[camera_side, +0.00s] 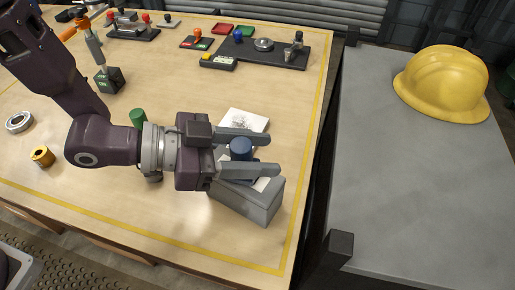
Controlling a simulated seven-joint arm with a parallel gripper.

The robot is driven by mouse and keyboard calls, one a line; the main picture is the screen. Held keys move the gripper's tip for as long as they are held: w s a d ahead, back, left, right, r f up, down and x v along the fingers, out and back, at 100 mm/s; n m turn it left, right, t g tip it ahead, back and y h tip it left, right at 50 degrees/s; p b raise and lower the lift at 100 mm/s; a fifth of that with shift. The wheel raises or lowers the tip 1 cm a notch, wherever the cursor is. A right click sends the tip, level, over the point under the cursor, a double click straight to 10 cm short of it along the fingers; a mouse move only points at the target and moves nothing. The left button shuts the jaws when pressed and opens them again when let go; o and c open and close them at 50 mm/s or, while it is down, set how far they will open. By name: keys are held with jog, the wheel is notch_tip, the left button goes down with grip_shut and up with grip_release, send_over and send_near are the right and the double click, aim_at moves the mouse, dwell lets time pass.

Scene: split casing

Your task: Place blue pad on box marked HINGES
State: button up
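The blue pad (241,149) is a short dark-blue cylinder. It sits between the two fingers of my gripper (250,154) and nearly fills the gap. I cannot tell whether both fingers press on it. A grey box (262,205) with a pale patch on top lies below the fingers and the pad. The gripper hides much of the box top, and no word HINGES can be read on it. I cannot tell whether the pad touches the box or is above it.
A white sheet with a drawing (246,119) lies just behind the gripper. A green cylinder (137,117), a yellow ring part (42,156) and a metal ring (19,121) stand to the left. A dark tray (270,57) with parts is at the back. The table's right edge is close by.

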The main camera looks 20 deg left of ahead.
jog(key=shift+r, duration=0.15)
jog(key=v, duration=0.7)
jog(key=shift+s+a+r, duration=0.1)
jog(key=shift+a, duration=0.15)
jog(key=w+a+r+n+t+y, duration=0.1)
jog(key=a+r+n+y, duration=0.1)
jog(key=a+y, duration=0.35)
jog(key=w+a+r+n+t+y, duration=0.1)
jog(key=a+r+n+y, duration=0.15)
jog(key=a, duration=0.55)
jog(key=w+a+r+n+t+y, duration=0.1)
jog(key=a+r+n+y, duration=0.15)
jog(key=a, duration=0.45)
jog(key=s+a+n+g, duration=0.1)
jog(key=s+a, duration=0.1)
jog(key=s, duration=0.3)
jog(key=s+a+n+g+y, duration=0.1)
jog(key=s+a+n, duration=0.1)
jog(key=s, duration=0.4)
jog(key=s+a+r+n+g+y, duration=0.1)
jog(key=s+n+g, duration=0.1)
jog(key=s, duration=0.4)
jog(key=shift+a, duration=0.4)
